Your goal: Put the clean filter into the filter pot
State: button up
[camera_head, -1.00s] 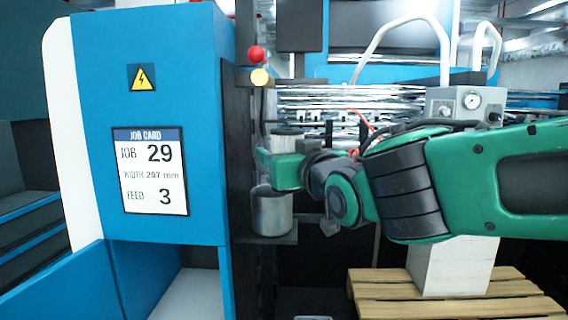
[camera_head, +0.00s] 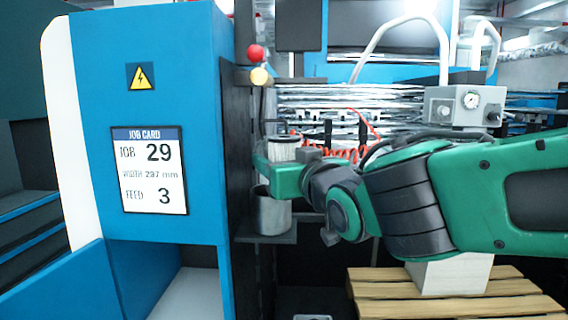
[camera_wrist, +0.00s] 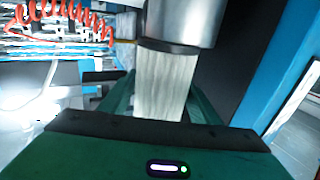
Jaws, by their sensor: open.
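The pale pleated filter (camera_head: 283,150) stands upright above my green gripper (camera_head: 275,176) in the head view. In the wrist view the filter (camera_wrist: 160,85) lies between my jaws. They are open, and I cannot tell whether they touch it. The grey cylindrical filter pot (camera_head: 272,213) stands on a small shelf just below my gripper, its rim partly hidden by the gripper. A grey metal cylinder (camera_wrist: 180,22), probably the pot, adjoins the filter's dark-banded end in the wrist view. Whether the filter enters it is unclear.
A blue cabinet (camera_head: 80,90) with a job card (camera_head: 150,170) stands at the left. Rollers and an orange coiled hose (camera_head: 350,153) lie behind. A wooden pallet (camera_head: 385,298) is at lower right.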

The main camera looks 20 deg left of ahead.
jog(key=v, duration=1)
jog(key=shift+s+d, duration=0.25)
jog(key=shift+d, duration=0.1)
